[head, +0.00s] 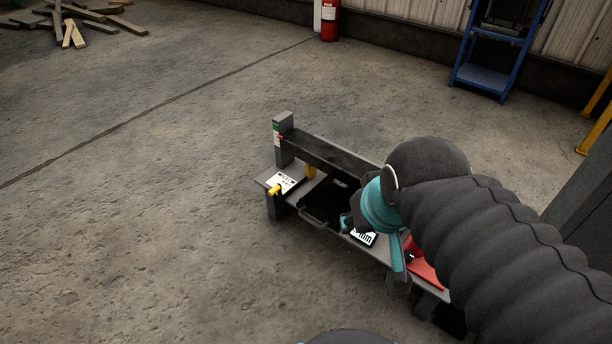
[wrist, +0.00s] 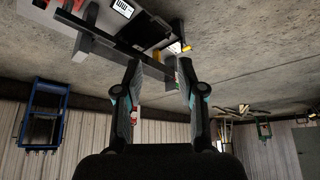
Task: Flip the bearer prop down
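A low grey fixture bench (head: 262,181) stands on the floor, with a dark beam (head: 330,152) running from an upright post (head: 283,139) at its left end. A short yellow piece (head: 311,171) stands beneath the beam; it looks like the bearer prop, but I cannot be sure. A yellow knob (head: 274,190) sits by a white label on the bench's left end. In the wrist view, my gripper (wrist: 160,70) has its two fingers apart with nothing held between them. The beam (wrist: 125,47) and a yellow piece (wrist: 174,47) show beyond the fingertips. In the head view my arm hides the bench's right part.
A black tray (head: 319,210) and a red part (head: 427,268) are on the bench. A fire extinguisher (head: 330,20) and a blue rack (head: 485,78) stand by the back wall. Loose planks (head: 75,22) lie at far left. The floor left of the bench is clear.

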